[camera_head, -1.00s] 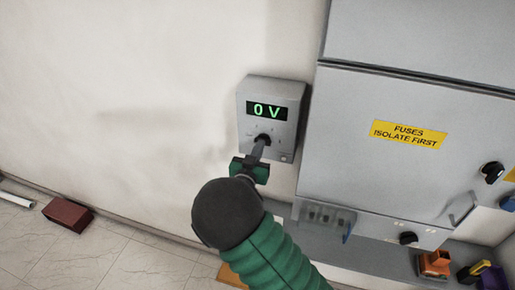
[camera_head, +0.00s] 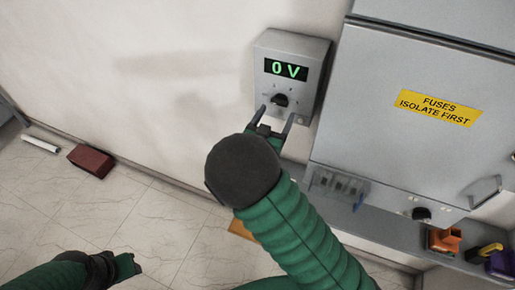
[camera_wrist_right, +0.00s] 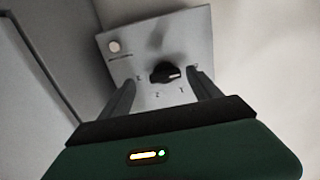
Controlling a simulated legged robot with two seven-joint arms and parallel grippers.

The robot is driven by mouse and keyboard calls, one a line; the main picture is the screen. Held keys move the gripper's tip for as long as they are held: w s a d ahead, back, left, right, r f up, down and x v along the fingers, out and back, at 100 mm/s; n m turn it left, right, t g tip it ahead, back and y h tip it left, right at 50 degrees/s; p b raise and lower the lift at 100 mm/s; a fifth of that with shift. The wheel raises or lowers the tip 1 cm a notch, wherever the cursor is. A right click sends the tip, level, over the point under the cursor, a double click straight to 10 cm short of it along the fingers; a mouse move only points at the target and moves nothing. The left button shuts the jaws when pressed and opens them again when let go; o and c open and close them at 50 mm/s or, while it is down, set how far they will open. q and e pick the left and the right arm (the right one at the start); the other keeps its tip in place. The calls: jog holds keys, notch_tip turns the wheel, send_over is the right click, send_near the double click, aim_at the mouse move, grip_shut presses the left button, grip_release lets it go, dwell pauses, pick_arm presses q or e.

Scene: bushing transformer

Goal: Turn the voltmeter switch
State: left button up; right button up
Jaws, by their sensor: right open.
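The voltmeter (camera_head: 291,70) is a grey box on the wall with a green display reading "0 V". Its black switch knob (camera_head: 280,99) sits below the display. My right gripper (camera_head: 273,113) is open just below and in front of the knob. In the right wrist view the knob (camera_wrist_right: 165,72) shows beyond and between the two open fingers (camera_wrist_right: 163,98), apparently not gripped. Marks surround the knob on the panel. My left gripper (camera_head: 128,268) is at the bottom left, away from the voltmeter; its jaws are too small and dark to read.
A grey cabinet (camera_head: 400,140) with a yellow "FUSES ISOLATE FIRST" label stands right of the voltmeter. A grey shelf (camera_head: 390,235) below holds an orange part (camera_head: 444,240) and other items. A red-brown block (camera_head: 91,161) lies on the floor at left.

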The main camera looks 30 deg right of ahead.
pick_arm(q)
jog(key=shift+s+a+r+p, duration=0.1)
jog(key=shift+a+r+p, duration=0.15)
jog(key=shift+r+p, duration=0.2)
jog(key=shift+s+a+r+p, duration=0.1)
jog(key=shift+a+r+p, duration=0.1)
jog(key=shift+r+p, duration=0.2)
pick_arm(e)
jog(key=v, duration=1.5)
jog(key=shift+a, duration=0.4)
pick_arm(q)
jog(key=shift+a, duration=0.2)
pick_arm(e)
jog(key=shift+s+a+f, duration=0.1)
jog(key=shift+a, duration=0.15)
jog(key=shift+d, duration=0.1)
